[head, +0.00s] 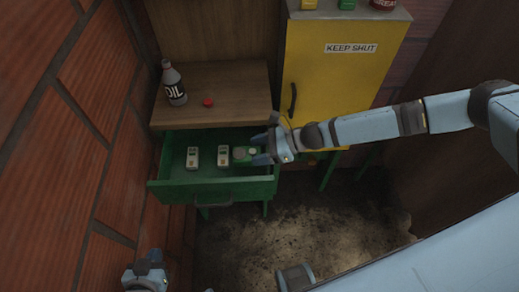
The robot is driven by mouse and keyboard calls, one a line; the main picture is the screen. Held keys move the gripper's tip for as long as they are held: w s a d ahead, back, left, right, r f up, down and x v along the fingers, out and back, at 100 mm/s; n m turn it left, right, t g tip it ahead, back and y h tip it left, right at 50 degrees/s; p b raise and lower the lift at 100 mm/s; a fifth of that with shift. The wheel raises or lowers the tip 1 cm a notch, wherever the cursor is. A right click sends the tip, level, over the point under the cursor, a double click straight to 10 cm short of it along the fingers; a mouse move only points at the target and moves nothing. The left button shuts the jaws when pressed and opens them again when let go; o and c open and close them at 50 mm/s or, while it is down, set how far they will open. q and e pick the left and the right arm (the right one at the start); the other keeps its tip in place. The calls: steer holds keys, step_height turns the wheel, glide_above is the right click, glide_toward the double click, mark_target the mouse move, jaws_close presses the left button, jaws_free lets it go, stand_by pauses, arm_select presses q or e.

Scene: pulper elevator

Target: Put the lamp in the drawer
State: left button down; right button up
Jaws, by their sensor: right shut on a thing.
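The green drawer (180,189) is pulled open under the wooden tabletop. A small green thing with round pale faces, which looks like the lamp (241,154), is at the drawer's right side. My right gripper (258,150) reaches in from the right above that side, its fingers shut on the lamp and partly hiding it. I cannot tell whether the lamp touches the drawer floor. My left gripper (146,272) is low at the bottom left, away from the drawer; its finger gap is unclear.
Two small pale devices (193,157) (223,156) are in the drawer. An oil bottle (173,84) and a red cap (208,102) are on the tabletop (235,90). A yellow cabinet (335,75) stands at the right and a brick wall (60,150) at the left.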

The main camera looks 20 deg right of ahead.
steer(key=shift+s+f, duration=0.2)
steer(key=shift+f, duration=0.1)
steer(key=o, duration=1)
steer(key=shift+o, duration=0.6)
steer(key=shift+s+d+f, duration=0.1)
steer(key=shift+f, duration=0.05)
steer(key=shift+r, duration=0.3)
steer(key=shift+r+p, duration=0.6)
steer(key=shift+p, duration=0.15)
steer(key=p+v, duration=0.1)
steer(key=v, duration=0.6)
steer(key=shift+w+d+p, duration=0.2)
steer(key=shift+p, duration=0.1)
